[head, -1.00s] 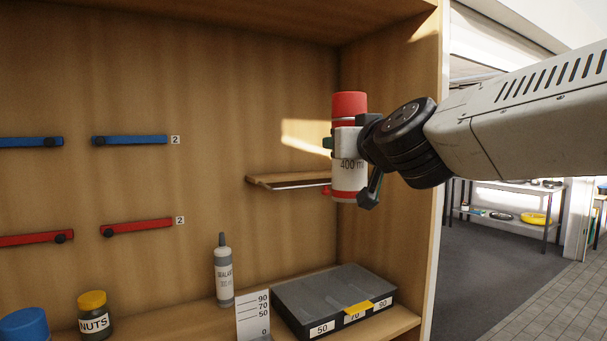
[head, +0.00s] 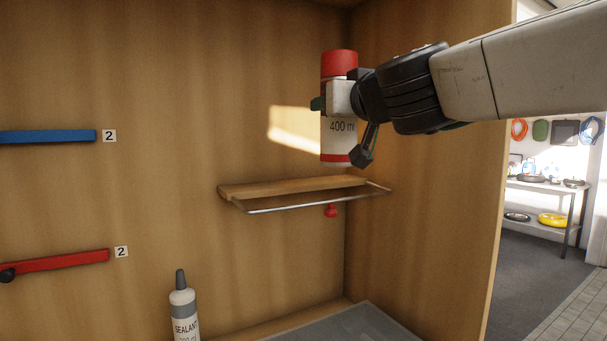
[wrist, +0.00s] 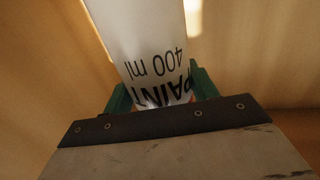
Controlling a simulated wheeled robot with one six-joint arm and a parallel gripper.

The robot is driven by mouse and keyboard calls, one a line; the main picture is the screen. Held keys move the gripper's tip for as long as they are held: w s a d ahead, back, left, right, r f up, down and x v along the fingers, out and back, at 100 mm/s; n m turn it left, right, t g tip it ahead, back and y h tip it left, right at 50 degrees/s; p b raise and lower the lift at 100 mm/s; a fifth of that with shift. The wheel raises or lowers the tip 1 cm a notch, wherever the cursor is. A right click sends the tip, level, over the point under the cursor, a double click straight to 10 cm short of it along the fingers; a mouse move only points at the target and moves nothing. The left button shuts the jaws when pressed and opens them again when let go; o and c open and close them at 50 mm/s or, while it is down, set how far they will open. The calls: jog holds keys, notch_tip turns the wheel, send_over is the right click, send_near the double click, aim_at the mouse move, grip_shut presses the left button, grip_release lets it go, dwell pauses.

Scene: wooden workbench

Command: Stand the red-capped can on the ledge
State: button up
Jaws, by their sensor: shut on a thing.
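The red-capped can (head: 338,140) is white with a red cap, a red band near its base and "400 ml" on its side. My gripper (head: 328,102) is shut around its middle and holds it upright in the head view. In the wrist view the can (wrist: 148,45) shows between the green fingertips (wrist: 160,90), with "PAINT 400 ml" upside down. The wooden ledge (head: 270,187), with a thin metal rail along its front, is on the back wall near the right corner. In the picture the can's base appears just above the ledge, with a gap between.
A red knob (head: 331,210) hangs under the ledge. A sealant bottle (head: 184,315) stands lower left, beside a grey case (head: 350,328). Blue (head: 50,136) and red (head: 60,261) bars are on the back wall. The right side panel (head: 430,200) is close to the arm.

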jog(key=w+a+f, duration=0.1)
jog(key=w+f, duration=0.1)
jog(key=w, duration=0.6)
jog(key=w+a+f, duration=0.1)
jog(key=w+f, duration=0.2)
jog(key=w, duration=0.5)
jog(key=shift+w, duration=0.15)
jog(key=o, duration=1)
jog(key=shift+f, duration=0.15)
jog(key=shift+c, duration=0.2)
jog(key=v, duration=1.2)
